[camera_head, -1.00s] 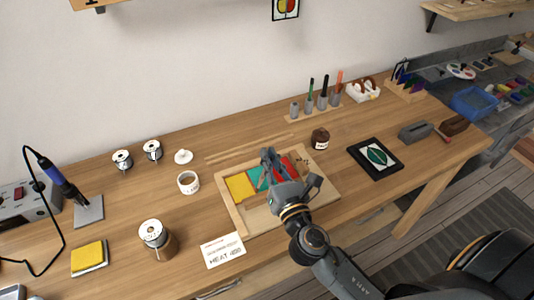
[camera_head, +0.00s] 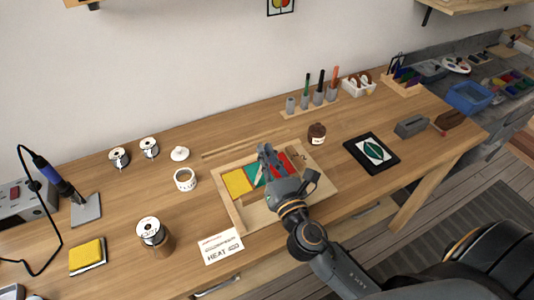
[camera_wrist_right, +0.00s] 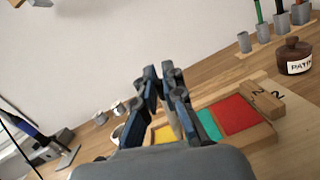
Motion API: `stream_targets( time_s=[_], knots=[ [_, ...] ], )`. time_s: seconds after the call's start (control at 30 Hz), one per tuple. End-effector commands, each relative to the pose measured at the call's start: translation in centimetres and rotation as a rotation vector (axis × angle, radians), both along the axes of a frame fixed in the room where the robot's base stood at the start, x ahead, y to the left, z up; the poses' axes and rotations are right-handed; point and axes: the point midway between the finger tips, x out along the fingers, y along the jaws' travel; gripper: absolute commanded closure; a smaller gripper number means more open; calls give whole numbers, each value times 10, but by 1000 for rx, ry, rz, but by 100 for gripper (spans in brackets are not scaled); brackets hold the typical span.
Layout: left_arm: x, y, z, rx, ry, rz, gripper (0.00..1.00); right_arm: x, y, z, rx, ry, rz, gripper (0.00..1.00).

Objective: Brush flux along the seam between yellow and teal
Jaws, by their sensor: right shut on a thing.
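A yellow glass piece (camera_head: 237,183), a teal piece (camera_head: 251,172) and a red piece (camera_head: 283,164) lie side by side in a wooden frame (camera_head: 231,210). They also show in the right wrist view: yellow (camera_wrist_right: 165,135), teal (camera_wrist_right: 208,124), red (camera_wrist_right: 238,114). My right gripper (camera_head: 267,152) is over the teal piece and partly covers it. It is shut on a slim pale thing (camera_wrist_right: 172,118), probably the flux brush, mostly hidden between the fingers (camera_wrist_right: 160,75). Its tip seems close to the yellow and teal seam; contact cannot be told. My left gripper is out of view.
A white labelled jar (camera_head: 185,179) stands left of the frame, with a white lid (camera_head: 180,153) behind it.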

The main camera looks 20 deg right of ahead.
Motion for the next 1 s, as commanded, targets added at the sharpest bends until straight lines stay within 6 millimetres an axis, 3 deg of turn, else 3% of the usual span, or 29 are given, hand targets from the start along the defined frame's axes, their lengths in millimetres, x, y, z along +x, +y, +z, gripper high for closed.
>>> stream_targets(
  time_s=[1.0],
  knots=[
    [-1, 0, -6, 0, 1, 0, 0, 0, 0, -6, 1, 0, 0, 100]
  ],
)
